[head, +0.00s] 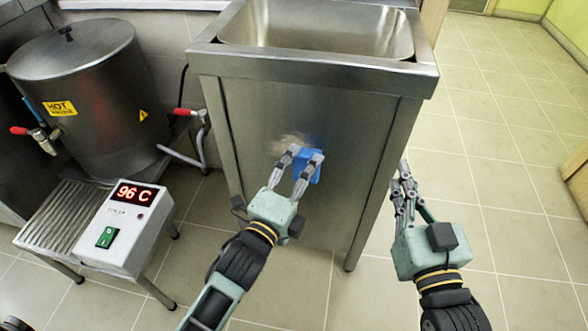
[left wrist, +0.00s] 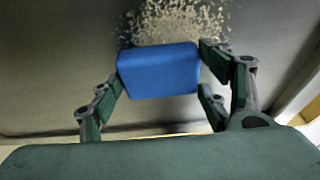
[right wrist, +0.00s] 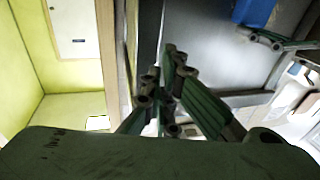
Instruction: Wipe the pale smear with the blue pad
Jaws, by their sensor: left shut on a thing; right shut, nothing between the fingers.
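The blue pad (head: 308,165) is between the fingers of my left gripper (head: 302,158), in front of the steel sink cabinet's front panel. In the left wrist view the pad (left wrist: 158,70) sits between the fingers, with its upper edge over the lower part of the pale smear (left wrist: 180,20). The smear (head: 288,142) is a speckled beige patch on the panel, up and left of the pad; part of it is hidden. I cannot tell whether the pad touches the panel. My right gripper (head: 403,178) is shut and empty, right of the cabinet.
A steel boiler (head: 85,95) with a yellow HOT label and red-handled taps stands at the left. A control box (head: 125,225) reading 96 C is on a low slatted stand (head: 62,215). The sink basin (head: 320,35) tops the cabinet. Tiled floor at the right is clear.

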